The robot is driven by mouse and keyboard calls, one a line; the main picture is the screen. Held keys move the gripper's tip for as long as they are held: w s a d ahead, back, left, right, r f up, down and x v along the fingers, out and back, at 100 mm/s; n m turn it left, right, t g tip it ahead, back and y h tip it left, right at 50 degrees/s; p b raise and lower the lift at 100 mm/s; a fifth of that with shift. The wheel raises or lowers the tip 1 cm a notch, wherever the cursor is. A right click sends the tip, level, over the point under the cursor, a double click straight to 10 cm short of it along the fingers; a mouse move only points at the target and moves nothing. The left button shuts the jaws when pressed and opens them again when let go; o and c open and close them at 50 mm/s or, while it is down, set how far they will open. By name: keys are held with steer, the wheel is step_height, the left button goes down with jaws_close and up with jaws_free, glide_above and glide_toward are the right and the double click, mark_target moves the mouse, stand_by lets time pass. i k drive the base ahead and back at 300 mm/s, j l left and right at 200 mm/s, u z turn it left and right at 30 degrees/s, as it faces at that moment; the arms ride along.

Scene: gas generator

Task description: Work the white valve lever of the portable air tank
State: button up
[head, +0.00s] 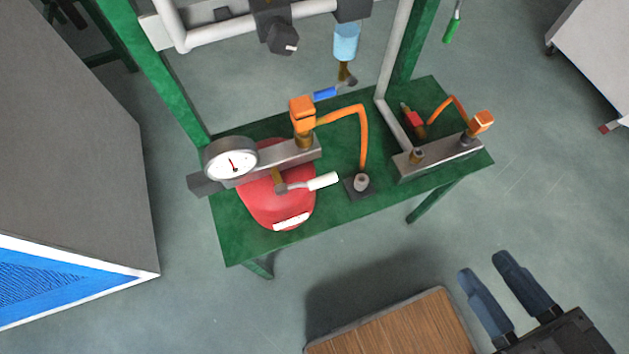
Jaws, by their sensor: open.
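The red portable air tank (262,205) lies on the green bench, partly under a grey metal bar with a round pressure gauge (231,162). Its white valve lever (322,181) points right from a brass fitting (279,182), over the tank's right edge. A white handle (291,221) lies at the tank's front. My gripper (497,278) is at the lower right, open and empty, its two dark fingers pointing up-left. It is well apart from the tank and lever, off the bench's front right side.
The green bench (340,217) carries orange hoses (363,140), a second fitting bar (440,157) and upright pipes. A wooden-topped surface (400,330) stands at the front. A large grey box (75,130) stands left. Open floor (370,255) lies between bench and wooden top.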

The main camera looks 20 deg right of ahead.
mark_target(282, 189)
steer(key=k+l+u, duration=0.1)
steer(key=u, duration=0.3)
steer(key=k+l+u, duration=0.1)
steer(key=l+u, duration=0.25)
steer(key=k+u, duration=0.15)
steer(key=u, duration=0.25)
